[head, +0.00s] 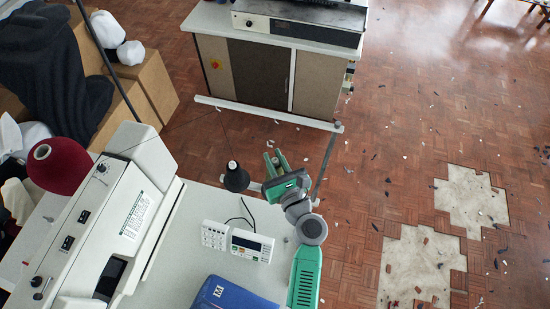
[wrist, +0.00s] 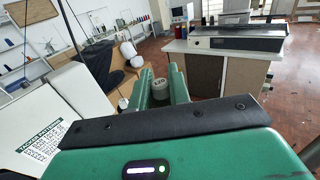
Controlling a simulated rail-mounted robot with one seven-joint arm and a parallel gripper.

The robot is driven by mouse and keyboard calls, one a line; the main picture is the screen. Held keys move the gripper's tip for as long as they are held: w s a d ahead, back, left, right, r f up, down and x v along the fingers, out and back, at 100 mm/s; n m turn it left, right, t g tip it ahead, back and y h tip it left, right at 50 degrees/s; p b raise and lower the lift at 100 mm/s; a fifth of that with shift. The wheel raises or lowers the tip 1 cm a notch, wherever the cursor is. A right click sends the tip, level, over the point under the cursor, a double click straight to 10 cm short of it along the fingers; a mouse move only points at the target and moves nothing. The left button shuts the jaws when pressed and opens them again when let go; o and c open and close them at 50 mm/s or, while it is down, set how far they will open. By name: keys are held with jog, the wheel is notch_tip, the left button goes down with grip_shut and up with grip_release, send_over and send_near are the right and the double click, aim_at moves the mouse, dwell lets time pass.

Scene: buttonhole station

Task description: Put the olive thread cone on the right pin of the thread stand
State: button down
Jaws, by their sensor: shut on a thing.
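My gripper (head: 275,161) is at the far right corner of the machine table, its green fingers pointing away from the arm. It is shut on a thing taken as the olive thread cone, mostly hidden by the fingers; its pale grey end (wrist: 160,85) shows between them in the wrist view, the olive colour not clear. A black thread cone (head: 235,180) stands upright on the thread stand, just left of my gripper. The stand's grey base arm (head: 254,187) shows beside it. The right pin cannot be made out; my gripper covers that area.
The stand's dark pole (head: 325,168) rises close right of my gripper, with a white guide bar (head: 265,112) on top. A keypad (head: 252,245) and blue case (head: 230,294) lie nearer.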

jog(key=shift+f+b, duration=3)
jog(key=shift+f, duration=0.55)
jog(key=shift+f+b, duration=0.45)
jog(key=shift+f, duration=0.05)
jog(key=c, duration=1.2)
grip_release()
jog(key=shift+c, duration=0.2)
jog(key=v, duration=0.7)
jog(key=shift+s, duration=0.4)
jog(key=shift+d, duration=0.15)
